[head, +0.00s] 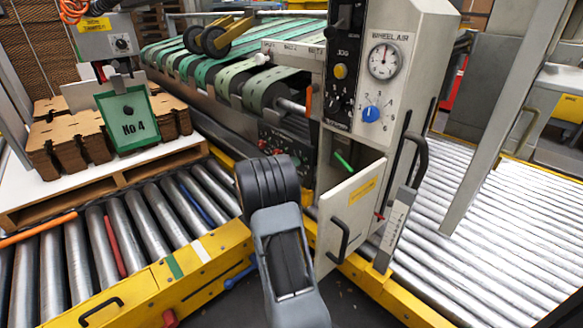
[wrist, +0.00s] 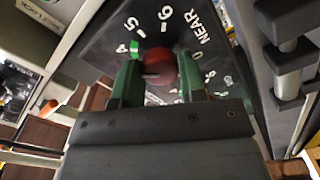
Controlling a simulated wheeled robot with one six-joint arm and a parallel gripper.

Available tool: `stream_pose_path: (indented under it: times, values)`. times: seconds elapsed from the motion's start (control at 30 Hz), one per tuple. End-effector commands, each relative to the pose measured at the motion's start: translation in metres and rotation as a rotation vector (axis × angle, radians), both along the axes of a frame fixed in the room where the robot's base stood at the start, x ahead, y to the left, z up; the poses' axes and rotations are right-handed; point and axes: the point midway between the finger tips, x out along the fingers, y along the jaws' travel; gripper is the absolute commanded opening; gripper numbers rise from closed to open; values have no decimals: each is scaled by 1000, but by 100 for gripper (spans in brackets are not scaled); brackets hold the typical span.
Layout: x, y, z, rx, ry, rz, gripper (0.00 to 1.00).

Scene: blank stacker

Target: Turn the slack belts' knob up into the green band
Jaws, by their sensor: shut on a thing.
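A round red knob (wrist: 158,68) sits on a black dial plate in the wrist view. White numbers including 4, 5 and 6 and the word NEAR ring it. A short green band (wrist: 134,47) lies on the scale between 4 and 5. My gripper (wrist: 160,82) has its green-padded fingers on either side of the knob and is shut on it. Where the knob's pointer stands is not clear. In the head view my arm hides the gripper and this knob. Green belts (head: 262,85) run over the machine at the upper middle; I cannot tell which are slack.
A control cabinet (head: 425,75) with a gauge and blue knob stands right of my arm. Its door (head: 350,205) hangs open beside my arm. Metal roller conveyors (head: 500,215) lie at left and right. Cardboard stacks (head: 70,140) sit on a pallet at left.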

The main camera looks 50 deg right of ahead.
Motion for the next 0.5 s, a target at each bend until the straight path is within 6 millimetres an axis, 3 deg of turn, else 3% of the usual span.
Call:
stream_pose_path:
  times: [0.5]
  values:
    - [0,0,-1,-10,-150,0,14]
